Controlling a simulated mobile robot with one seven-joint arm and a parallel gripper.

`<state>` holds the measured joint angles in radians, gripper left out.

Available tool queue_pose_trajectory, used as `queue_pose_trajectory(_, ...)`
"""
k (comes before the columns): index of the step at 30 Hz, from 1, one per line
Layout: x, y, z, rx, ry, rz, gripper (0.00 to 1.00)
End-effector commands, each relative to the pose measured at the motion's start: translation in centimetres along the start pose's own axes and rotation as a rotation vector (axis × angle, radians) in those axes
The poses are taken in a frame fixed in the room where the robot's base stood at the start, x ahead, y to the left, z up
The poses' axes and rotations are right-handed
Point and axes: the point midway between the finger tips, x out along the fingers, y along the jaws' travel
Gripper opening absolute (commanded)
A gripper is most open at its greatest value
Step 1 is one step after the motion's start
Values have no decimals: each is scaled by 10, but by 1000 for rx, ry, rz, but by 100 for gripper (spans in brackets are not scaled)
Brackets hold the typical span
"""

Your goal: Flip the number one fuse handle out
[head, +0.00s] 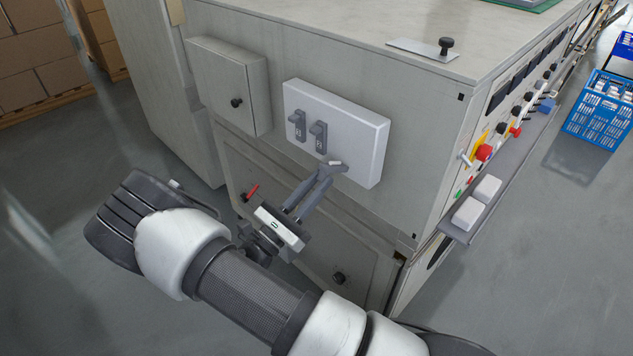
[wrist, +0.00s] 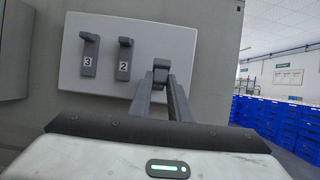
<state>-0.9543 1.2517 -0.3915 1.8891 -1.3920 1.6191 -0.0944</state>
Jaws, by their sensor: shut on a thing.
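A pale fuse panel (head: 362,140) is mounted on the side of the grey cabinet; it also fills the upper middle of the wrist view (wrist: 185,45). Dark handles numbered 3 (wrist: 88,54) and 2 (wrist: 124,58) stand upright on it. To their right, a third dark handle (wrist: 161,65), the number one fuse handle by its place, shows its top between my fingertips. Its number and lower part are hidden. My gripper (head: 332,167) is shut on this handle at the panel's lower part; its fingers also show in the wrist view (wrist: 161,80). I cannot tell how far the handle is tilted.
A small door box (head: 228,85) with a black knob is left of the panel. A red lever (head: 252,191) is beside my wrist. A control shelf (head: 505,170) juts out at the cabinet's right. Blue crates (head: 600,108) stand farther right. Floor at the left is clear.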

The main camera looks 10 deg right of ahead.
Motion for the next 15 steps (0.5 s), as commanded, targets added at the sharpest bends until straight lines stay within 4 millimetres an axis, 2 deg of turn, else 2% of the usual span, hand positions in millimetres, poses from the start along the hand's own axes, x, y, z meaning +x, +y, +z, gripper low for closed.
queue_pose_trajectory(1, 1, -2, -8, -6, 16, -3, 0)
queue_pose_trajectory(14, 2, -3, -9, -8, 16, -5, 0)
queue_pose_trajectory(15, 2, -3, -9, -8, 16, -5, 19)
